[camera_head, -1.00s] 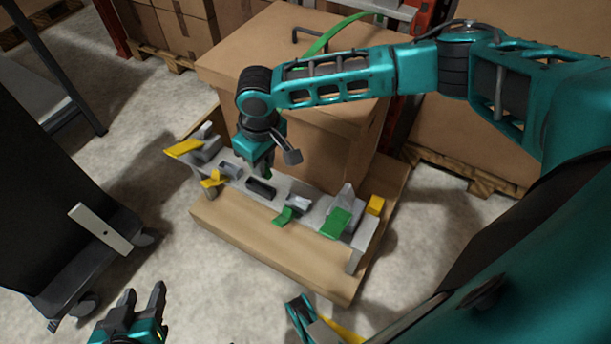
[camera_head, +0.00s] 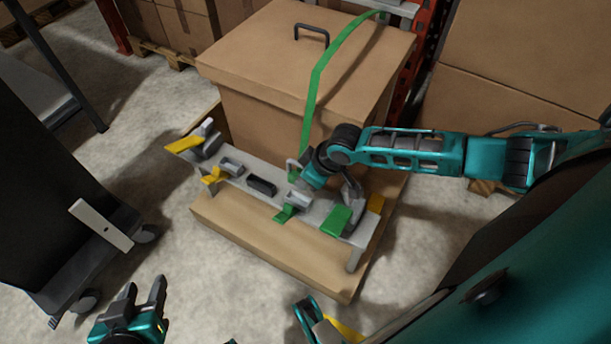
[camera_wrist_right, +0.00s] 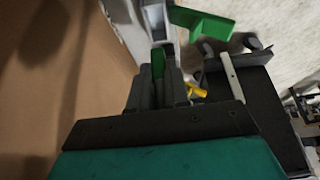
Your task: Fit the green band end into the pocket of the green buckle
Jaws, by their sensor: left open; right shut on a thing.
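The green band (camera_head: 314,88) runs over the cardboard crate and down its front to my right gripper (camera_head: 295,173). That gripper is shut on the green band end, a short piece of which shows between the fingers in the right wrist view (camera_wrist_right: 158,62). The gripper is just above and behind a small grey buckle with a green tab (camera_head: 286,213) on the grey rail. The band end appears apart from this buckle; its pocket is not clear. A larger green lever (camera_head: 337,220) sits to its right. My left gripper (camera_head: 143,292) is open and empty at the lower left.
The grey rail (camera_head: 240,185) stands on the cardboard base (camera_head: 255,235) before the crate (camera_head: 255,115). It also carries a dark block (camera_head: 262,186), a small yellow tab (camera_head: 212,177) and a larger yellow lever (camera_head: 185,146). A black cart (camera_head: 60,180) stands left; floor between is clear.

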